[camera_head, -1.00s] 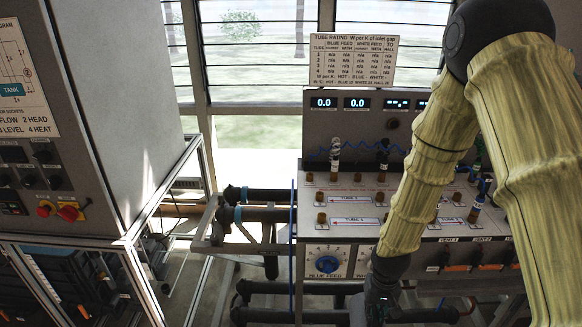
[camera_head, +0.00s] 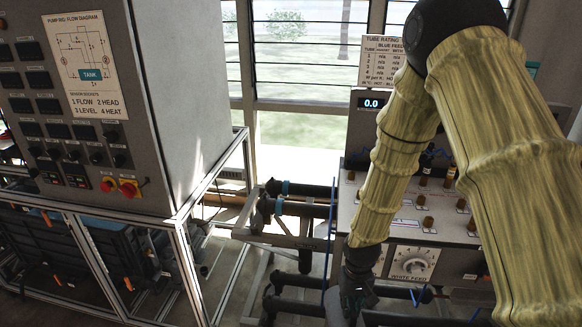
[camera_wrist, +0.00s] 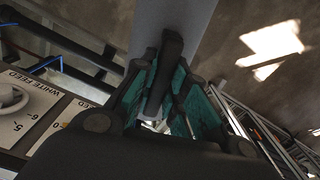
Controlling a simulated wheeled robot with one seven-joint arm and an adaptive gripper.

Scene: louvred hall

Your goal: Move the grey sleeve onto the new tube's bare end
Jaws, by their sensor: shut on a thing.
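My gripper (camera_head: 353,302) hangs low in front of the instrument bench, at the lower middle of the head view. In the wrist view its teal-padded fingers (camera_wrist: 166,85) are closed around a dark, narrow, bar-like thing (camera_wrist: 172,48). I cannot tell from its shape whether this is the grey sleeve. A broad plain grey surface shows behind it, and I cannot tell what that is. No new tube with a bare end can be made out in either view.
The instrument bench (camera_head: 400,212) with its WHITE FEED dial (camera_head: 412,263) stands right, partly behind my arm. A pump rig cabinet (camera_head: 185,100) on a metal frame (camera_head: 183,255) stands left. Dark pipes (camera_head: 305,209) run between them. A strip of floor shows between rig and bench.

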